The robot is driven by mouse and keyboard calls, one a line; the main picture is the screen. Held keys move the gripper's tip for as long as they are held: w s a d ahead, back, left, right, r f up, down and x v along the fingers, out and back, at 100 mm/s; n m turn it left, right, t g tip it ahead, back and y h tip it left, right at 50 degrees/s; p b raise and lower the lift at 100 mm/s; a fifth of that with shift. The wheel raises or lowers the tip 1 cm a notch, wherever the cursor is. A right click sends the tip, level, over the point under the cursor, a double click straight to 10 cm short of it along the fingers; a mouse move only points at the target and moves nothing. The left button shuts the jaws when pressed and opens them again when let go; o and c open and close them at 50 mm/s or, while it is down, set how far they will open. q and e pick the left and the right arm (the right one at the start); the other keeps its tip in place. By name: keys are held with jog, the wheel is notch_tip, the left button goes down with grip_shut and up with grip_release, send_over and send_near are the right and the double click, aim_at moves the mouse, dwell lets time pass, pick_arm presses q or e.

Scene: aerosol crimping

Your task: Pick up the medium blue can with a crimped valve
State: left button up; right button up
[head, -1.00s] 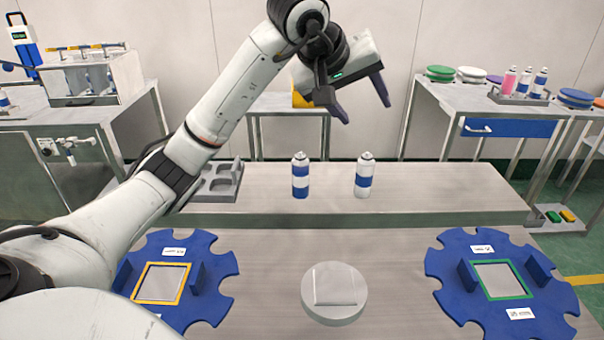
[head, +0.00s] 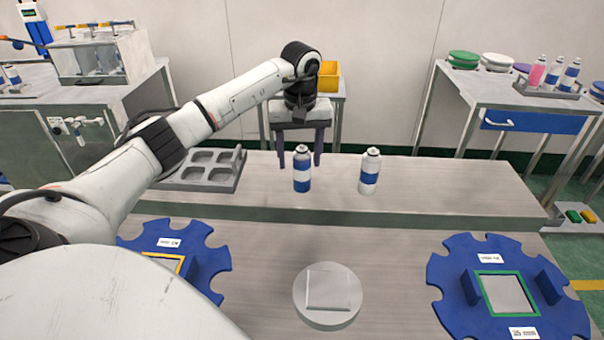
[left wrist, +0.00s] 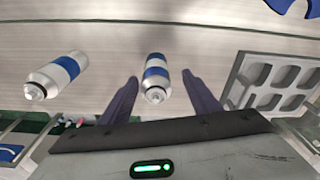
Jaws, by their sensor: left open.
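Two blue-and-white cans stand upright on the raised grey shelf in the head view: the left can (head: 302,171) and the right can (head: 370,172). Both have small tops with a valve. My left gripper (head: 300,164) is open, its dark fingers pointing down on either side of the left can's outline, slightly behind it. In the left wrist view the left can (left wrist: 157,76) shows between the open fingers (left wrist: 160,76), with no visible contact. The right can (left wrist: 62,72) lies outside them, to the left. My right gripper is not in view.
The shelf right of the cans is clear.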

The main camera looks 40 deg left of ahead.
aim_at(302, 167)
pick_arm(q)
jog(key=f, duration=0.2)
jog(key=w+f, duration=0.1)
jog(key=f, duration=0.1)
jog(key=shift+a+f+p, duration=0.1)
jog(key=shift+f+p, duration=0.1)
jog(key=shift+p, duration=0.1)
jog(key=shift+c, duration=0.4)
jog(key=c, duration=1.1)
jog(key=shift+o, duration=0.2)
jog(key=shift+r, duration=0.15)
